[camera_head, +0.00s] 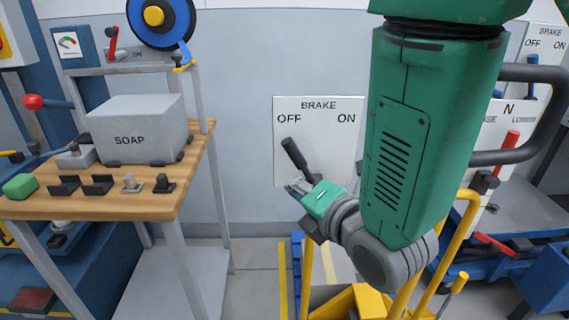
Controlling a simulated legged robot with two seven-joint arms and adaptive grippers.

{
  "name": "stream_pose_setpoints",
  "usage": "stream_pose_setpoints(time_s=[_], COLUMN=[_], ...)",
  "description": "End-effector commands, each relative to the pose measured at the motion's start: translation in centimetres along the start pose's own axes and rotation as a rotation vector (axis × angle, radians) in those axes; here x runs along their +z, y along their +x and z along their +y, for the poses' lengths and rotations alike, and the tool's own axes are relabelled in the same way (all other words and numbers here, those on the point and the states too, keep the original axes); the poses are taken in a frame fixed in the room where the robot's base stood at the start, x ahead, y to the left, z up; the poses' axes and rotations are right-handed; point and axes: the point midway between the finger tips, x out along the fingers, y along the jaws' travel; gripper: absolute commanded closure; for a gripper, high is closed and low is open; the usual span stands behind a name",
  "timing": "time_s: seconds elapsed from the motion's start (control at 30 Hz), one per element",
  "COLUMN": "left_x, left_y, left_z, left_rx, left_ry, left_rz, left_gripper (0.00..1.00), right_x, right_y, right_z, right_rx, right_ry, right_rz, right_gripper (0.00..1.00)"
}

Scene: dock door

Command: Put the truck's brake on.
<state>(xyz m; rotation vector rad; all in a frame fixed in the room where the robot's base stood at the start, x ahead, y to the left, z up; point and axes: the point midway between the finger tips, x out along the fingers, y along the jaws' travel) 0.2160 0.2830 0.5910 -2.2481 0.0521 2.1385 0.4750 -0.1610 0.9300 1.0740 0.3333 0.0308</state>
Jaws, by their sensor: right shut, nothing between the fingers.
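A white panel (318,115) marked BRAKE, OFF and ON is on the grey wall in the middle. Its black lever (296,155) leans up and to the left, with its tip below OFF. My right arm comes down from the upper right and covers part of the panel's right side. My right gripper (297,187) is shut and empty, at the lower end of the lever, left of its base. I cannot tell if it touches the lever. The lever's base is partly hidden behind the gripper. My left gripper is not in view.
A second BRAKE panel (545,42) with a blue lever (532,62) is at the far right. A wooden-topped bench (150,205) with a SOAP box (138,135) stands left. Yellow rails (308,275) and a blue cart (520,205) stand below and right.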

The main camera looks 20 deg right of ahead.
Motion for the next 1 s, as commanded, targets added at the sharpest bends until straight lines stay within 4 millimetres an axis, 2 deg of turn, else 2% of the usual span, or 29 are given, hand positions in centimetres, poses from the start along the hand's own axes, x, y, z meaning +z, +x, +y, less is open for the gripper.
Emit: stream_pose_setpoints(time_s=[0.13,0.23,0.63,0.7,0.8,1.0], left_x=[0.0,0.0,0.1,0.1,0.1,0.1], left_y=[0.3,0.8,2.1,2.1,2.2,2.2], left_z=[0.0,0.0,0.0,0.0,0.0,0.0], left_rx=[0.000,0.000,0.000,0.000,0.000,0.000], left_ry=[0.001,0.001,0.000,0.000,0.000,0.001], left_rz=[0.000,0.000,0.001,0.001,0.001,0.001], left_gripper=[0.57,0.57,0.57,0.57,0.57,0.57], right_x=[-0.3,-0.4,-0.2,1.3,2.5,3.3], right_y=[0.8,2.2,10.5,9.6,9.1,8.8], right_z=[0.1,0.1,0.0,0.0,0.1,0.2], right_rx=[-0.001,-0.001,-0.001,-0.003,-0.001,-0.003], right_ry=[0.000,0.001,0.003,0.005,0.004,-0.002], right_rz=[-0.001,-0.002,-0.002,-0.004,-0.003,0.000], right_gripper=[1.00,1.00,1.00,1.00,1.00,1.00])
